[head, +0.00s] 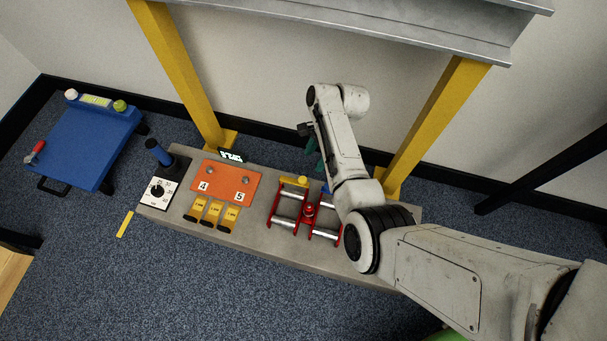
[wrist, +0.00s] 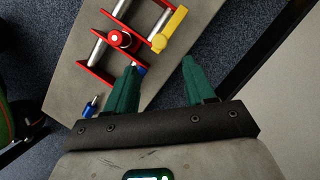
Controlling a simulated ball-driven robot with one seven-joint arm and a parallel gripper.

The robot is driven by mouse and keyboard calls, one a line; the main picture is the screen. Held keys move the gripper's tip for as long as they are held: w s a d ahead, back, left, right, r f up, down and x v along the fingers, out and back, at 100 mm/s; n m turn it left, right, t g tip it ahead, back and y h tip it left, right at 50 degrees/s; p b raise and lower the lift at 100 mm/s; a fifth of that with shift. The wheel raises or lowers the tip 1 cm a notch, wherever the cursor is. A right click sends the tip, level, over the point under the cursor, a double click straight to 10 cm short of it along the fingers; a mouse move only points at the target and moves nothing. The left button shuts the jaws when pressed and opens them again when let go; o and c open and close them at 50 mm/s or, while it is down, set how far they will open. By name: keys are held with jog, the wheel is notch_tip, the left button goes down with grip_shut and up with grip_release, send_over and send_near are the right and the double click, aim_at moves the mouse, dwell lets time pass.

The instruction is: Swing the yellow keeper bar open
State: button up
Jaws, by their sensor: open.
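The yellow keeper bar (head: 294,181) lies across one end of the red roller frame (head: 273,213) on the grey bench. In the head view my arm partly hides the gripper (head: 313,161) and the frame's right part.
An orange plate (head: 226,185) marked 4 and 5, yellow tags (head: 213,213) and a dial (head: 159,193) with a dark blue handle share the bench (head: 300,247). Yellow posts (head: 180,70) rise behind it under a grey beam (head: 400,22). A blue cart (head: 85,145) stands left.

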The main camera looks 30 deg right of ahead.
aim_at(303, 179)
jog(key=b+x, duration=0.4)
jog(key=x, duration=0.6)
jog(key=shift+b, duration=0.4)
grip_shut()
